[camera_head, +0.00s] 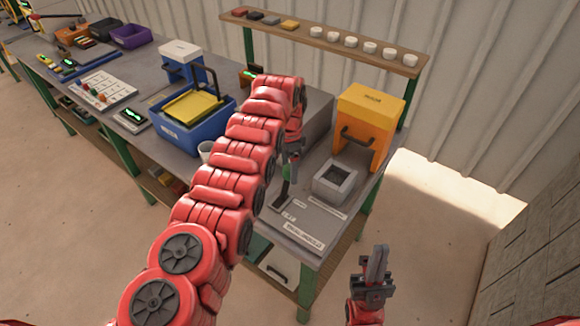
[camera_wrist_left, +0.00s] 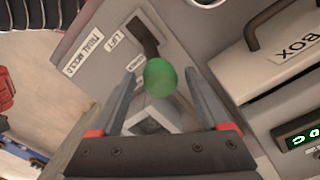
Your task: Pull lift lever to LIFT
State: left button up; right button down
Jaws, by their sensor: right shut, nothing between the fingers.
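The lift lever shows in the left wrist view as a dark handle (camera_wrist_left: 145,36) with a round green knob (camera_wrist_left: 160,77). It rises from a grey panel whose label reads LIFT (camera_wrist_left: 115,38). My left gripper (camera_wrist_left: 162,88) is open, with the knob in view between its two fingers and gaps on both sides. I cannot tell how deep the knob sits. In the head view my left gripper (camera_head: 291,155) hangs above the panel (camera_head: 305,232), and its fingers are small and partly hidden. My right gripper (camera_head: 376,265) is shut and empty, off the bench's front right.
A grey block with a square opening (camera_head: 335,180) stands right of the lever. An orange box with a handle (camera_head: 368,125) is behind it. A blue bin with a yellow lid (camera_head: 190,115) is left of my arm. A shelf of white cups (camera_head: 350,43) runs behind.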

pick_arm(q)
grip_shut()
dwell(0.5)
